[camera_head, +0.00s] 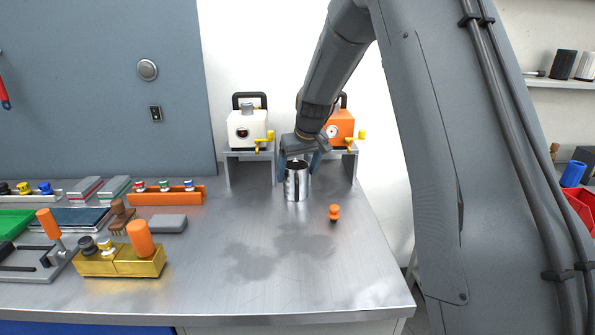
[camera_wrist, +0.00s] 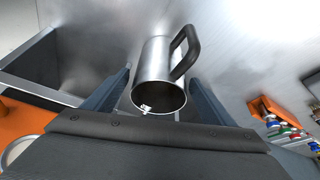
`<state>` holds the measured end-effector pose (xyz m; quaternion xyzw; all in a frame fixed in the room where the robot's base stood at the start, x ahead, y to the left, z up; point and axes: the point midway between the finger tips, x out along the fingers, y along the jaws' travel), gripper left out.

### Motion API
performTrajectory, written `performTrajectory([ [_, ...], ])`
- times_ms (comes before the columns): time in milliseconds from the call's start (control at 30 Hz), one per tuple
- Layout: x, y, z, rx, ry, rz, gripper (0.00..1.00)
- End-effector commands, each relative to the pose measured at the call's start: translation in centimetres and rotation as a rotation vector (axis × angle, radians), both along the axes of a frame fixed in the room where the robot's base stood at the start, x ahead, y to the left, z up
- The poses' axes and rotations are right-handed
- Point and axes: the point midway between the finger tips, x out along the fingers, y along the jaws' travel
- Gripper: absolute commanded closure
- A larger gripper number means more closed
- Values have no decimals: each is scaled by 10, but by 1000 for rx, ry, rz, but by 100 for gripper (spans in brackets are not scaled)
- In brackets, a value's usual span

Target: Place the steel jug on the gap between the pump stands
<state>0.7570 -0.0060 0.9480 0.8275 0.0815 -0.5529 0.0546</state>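The steel jug (camera_head: 297,183) is a shiny cylinder with an open top. It appears to stand upright on the bench, in front of the space between the left pump stand (camera_head: 232,174) and the right pump stand (camera_head: 351,168). My gripper (camera_head: 299,166) reaches down over it, one finger on each side. In the wrist view the jug (camera_wrist: 152,62) lies between the fingertips (camera_wrist: 160,75), with small gaps beside its wall, so the gripper looks open. Its dark handle (camera_wrist: 187,50) points to the upper right there. The handle cannot be made out in the head view.
A white pump (camera_head: 245,127) and an orange pump (camera_head: 341,126) sit on the stands. A small orange knob-like piece (camera_head: 334,212) stands right of the jug. An orange rack (camera_head: 165,197) and a brass block (camera_head: 118,264) are at left. The front middle bench is clear.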

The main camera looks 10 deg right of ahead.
Motion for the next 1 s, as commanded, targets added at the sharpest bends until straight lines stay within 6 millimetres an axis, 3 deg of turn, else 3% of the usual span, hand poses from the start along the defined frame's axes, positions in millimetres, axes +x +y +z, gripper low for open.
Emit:
performTrajectory([
  [367,-2,-1,11,0,-3,0,22],
  [800,-33,-7,88,-1,-4,1,22],
  [1000,-42,-9,109,0,-1,0,22],
])
